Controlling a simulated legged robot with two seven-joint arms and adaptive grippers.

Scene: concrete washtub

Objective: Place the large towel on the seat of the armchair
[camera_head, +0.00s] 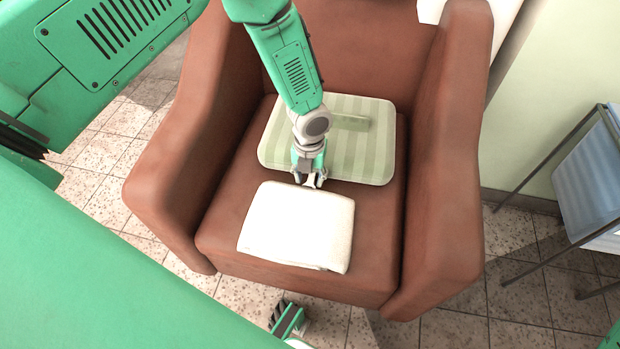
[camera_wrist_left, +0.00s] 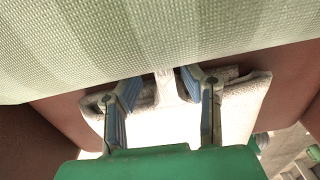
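The large towel (camera_head: 297,228) is white, folded into a thick pad, and lies on the front part of the seat of the brown armchair (camera_head: 375,245). Its near corner hangs close to the seat's front edge. My left gripper (camera_head: 311,182) is over the towel's back edge, pointing down. In the left wrist view, the fingers (camera_wrist_left: 160,82) stand apart on either side of a narrow raised strip of the towel (camera_wrist_left: 235,112). A gap shows at the left finger; contact at the right one is unclear.
A green striped cushion (camera_head: 375,160) lies on the seat behind the towel, partly under my left arm in the picture. The chair's armrests (camera_head: 440,180) rise on both sides. A metal rack with pale blue cloth (camera_head: 590,180) stands at the right on the tiled floor.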

